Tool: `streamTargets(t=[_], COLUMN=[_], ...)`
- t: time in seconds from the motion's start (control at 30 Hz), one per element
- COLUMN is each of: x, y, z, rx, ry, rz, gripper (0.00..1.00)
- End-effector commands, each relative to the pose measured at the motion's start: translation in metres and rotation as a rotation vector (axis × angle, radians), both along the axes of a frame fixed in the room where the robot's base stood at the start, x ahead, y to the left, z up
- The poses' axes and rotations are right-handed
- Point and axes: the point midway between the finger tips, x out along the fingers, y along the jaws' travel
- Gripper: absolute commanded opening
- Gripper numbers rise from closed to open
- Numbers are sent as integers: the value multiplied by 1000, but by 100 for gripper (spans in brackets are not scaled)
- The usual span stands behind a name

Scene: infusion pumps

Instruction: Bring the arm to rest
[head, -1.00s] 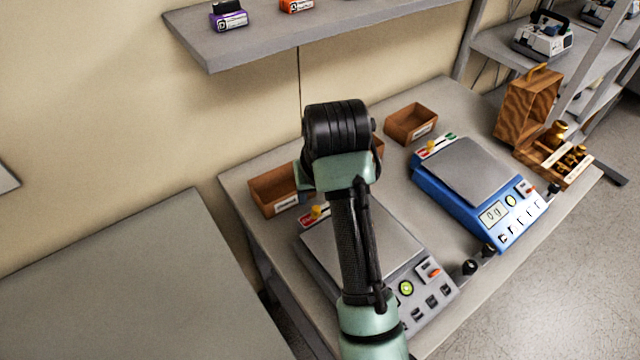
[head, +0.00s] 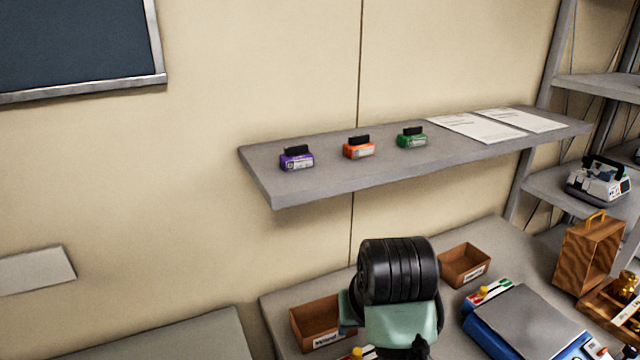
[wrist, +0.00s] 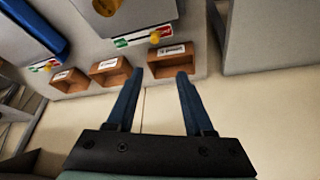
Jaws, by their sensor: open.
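My gripper (wrist: 158,74) shows in the wrist view with its two blue fingers apart and nothing between them. Its fingertips appear near two brown bins, one at the left (wrist: 110,70) and one at the right (wrist: 171,62); I cannot tell the distance. In the head view my arm's black and green joint rises at the bottom centre and hides the gripper and part of the bench. A brown bin (head: 318,322) shows left of the arm and another brown bin (head: 465,265) right of it.
A wall shelf (head: 350,183) holds purple (head: 296,159), orange (head: 359,148) and green (head: 411,138) labelled blocks and papers. A blue scale (head: 500,330) and a wooden case (head: 588,255) stand right of my arm. A grey table (head: 170,340) at lower left is bare.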

Motion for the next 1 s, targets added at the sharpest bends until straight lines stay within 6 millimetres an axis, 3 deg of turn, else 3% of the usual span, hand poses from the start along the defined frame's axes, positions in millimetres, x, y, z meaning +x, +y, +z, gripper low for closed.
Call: streamTargets(t=[0.17, 0.37, 0.57, 0.77, 0.9, 1.0], x=[26, 31, 4, -19, -54, -82], y=[40, 72, 84, 81, 82, 82], z=[37, 112, 186, 288, 357, 395], rx=[14, 19, 1, -2, -1, 0], ry=[-296, -711, -1057, -1370, -1602, -1747], rz=[26, 19, -2, -7, -5, -4], gripper=[52, 52, 52, 52, 52, 52])
